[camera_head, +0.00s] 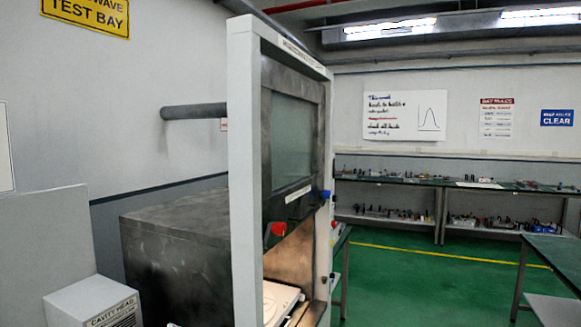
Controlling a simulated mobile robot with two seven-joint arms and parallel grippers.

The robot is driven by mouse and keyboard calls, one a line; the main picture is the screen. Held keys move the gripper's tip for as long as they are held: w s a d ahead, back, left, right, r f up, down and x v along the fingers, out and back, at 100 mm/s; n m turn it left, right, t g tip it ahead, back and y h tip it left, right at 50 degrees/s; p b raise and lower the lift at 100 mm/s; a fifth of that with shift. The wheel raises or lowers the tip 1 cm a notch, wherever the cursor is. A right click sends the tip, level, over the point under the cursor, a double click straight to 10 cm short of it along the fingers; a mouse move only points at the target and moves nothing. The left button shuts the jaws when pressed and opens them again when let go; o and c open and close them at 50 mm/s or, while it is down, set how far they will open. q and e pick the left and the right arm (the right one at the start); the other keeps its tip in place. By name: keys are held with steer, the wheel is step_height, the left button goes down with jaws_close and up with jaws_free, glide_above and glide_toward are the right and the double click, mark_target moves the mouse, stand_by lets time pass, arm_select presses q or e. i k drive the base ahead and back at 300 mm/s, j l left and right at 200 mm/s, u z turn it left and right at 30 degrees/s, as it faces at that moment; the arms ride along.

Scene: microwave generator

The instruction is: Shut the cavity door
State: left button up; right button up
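The cavity door (291,139) looks like the grey metal panel with a tinted window in the upper part of a tall white frame (243,180). A light label strip sits below the window. Below the panel the frame looks open, with brownish metal surfaces (291,258) and a pale flat plate or tray (278,300) inside. A red knob-like part (278,229) sits near the panel's lower left, and a blue one (325,194) at the frame's right side. What they attach to is unclear. Neither of my grippers is in view.
A dark metal box (175,240) stands behind the frame. A light box labelled "CAVITY HEAD" (95,300) is at lower left. A grey pipe (193,111) runs from the wall. Green floor (420,275) is open to the right, with benches (440,183) beyond.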

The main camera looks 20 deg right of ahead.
mark_target(292, 205)
steer(key=i+l, duration=0.15)
steer(key=l, duration=0.2)
steer(key=i+l+u, duration=0.1)
steer(key=l, duration=0.25)
steer(key=i+l+u, duration=0.1)
steer(key=i+l, duration=0.15)
steer(key=l, duration=0.1)
